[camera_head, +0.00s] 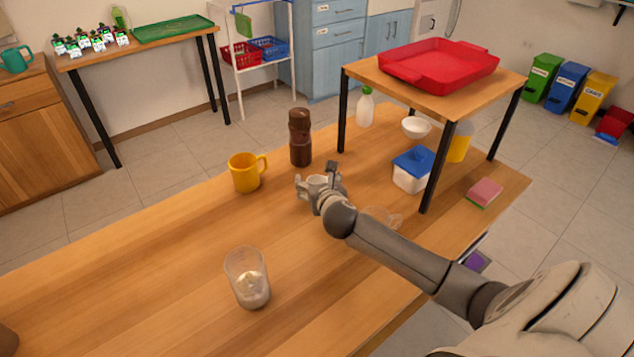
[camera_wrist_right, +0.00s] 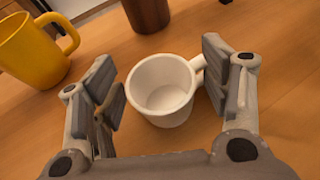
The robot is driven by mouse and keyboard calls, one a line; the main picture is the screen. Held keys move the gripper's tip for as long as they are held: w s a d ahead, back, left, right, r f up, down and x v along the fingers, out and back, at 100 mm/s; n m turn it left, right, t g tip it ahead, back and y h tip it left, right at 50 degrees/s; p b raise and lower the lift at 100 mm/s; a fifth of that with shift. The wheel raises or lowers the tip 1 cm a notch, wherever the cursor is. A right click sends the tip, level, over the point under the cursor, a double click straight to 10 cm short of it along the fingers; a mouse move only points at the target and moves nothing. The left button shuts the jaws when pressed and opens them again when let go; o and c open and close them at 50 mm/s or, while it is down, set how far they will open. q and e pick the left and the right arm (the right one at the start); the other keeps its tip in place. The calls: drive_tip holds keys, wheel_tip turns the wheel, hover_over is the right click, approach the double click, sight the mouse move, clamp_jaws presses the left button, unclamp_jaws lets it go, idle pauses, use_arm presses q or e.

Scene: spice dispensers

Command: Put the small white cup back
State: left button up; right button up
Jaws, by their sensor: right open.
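The small white cup (camera_wrist_right: 161,92) stands upright on the wooden table and looks empty in the right wrist view. My right gripper (camera_wrist_right: 160,88) is open, with one finger on each side of the cup. The left finger is apart from it; the right finger is close to the handle, and I cannot tell if it touches. In the head view the cup (camera_head: 317,182) shows partly between the fingers of my right gripper (camera_head: 318,183). My left gripper is not in view.
A yellow mug (camera_head: 245,173) and a brown grinder (camera_head: 300,138) stand just beyond the cup. A clear glass with white powder (camera_head: 248,280) stands nearer. A small raised shelf (camera_head: 450,98) with a red tray (camera_head: 438,64) rises on the right.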

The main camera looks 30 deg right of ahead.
drive_tip(key=shift+r, duration=0.1)
drive_tip(key=shift+s+r, duration=0.1)
drive_tip(key=shift+s, duration=0.1)
drive_tip(key=p+v, duration=0.1)
drive_tip(key=v, duration=1)
drive_tip(key=shift+s+a+r, duration=0.1)
drive_tip(key=shift+s+a, duration=0.05)
drive_tip(key=shift+s, duration=0.15)
